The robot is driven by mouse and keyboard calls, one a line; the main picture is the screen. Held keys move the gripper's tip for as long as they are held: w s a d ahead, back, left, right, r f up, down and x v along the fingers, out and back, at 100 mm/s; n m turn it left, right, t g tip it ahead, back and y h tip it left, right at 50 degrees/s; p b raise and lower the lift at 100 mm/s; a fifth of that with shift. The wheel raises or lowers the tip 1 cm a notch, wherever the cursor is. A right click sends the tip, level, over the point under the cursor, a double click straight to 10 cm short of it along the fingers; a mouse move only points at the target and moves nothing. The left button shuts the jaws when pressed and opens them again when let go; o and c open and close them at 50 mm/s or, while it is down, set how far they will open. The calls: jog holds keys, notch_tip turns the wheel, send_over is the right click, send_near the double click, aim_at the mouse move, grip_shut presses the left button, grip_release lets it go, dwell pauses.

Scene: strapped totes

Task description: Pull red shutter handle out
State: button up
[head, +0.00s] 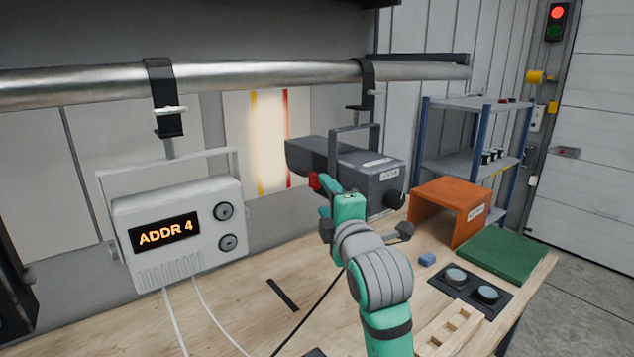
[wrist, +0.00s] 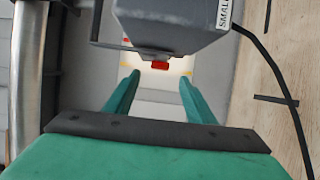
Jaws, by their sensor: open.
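The red shutter handle (head: 314,181) is a small red tab at the side of a dark grey lamp (head: 368,172) hung from the pipe. In the wrist view the red handle (wrist: 160,66) shows beyond my fingertips, roughly between them and below the lamp housing (wrist: 165,22). My gripper (wrist: 158,82) is open, with its two green fingers apart and nothing between them. In the head view my gripper (head: 328,192) is close to the handle. I cannot tell whether a finger touches it.
A white box (head: 180,230) reading "ADDR 4" hangs at the left. The steel pipe (head: 250,82) runs above. An orange hood (head: 448,212), a green mat (head: 510,257) and a button panel (head: 471,288) lie right on the bench. Cables cross the bench.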

aim_at(316, 183)
jog(key=x, duration=0.8)
jog(key=shift+a, duration=0.25)
jog(key=shift+w+d, duration=0.35)
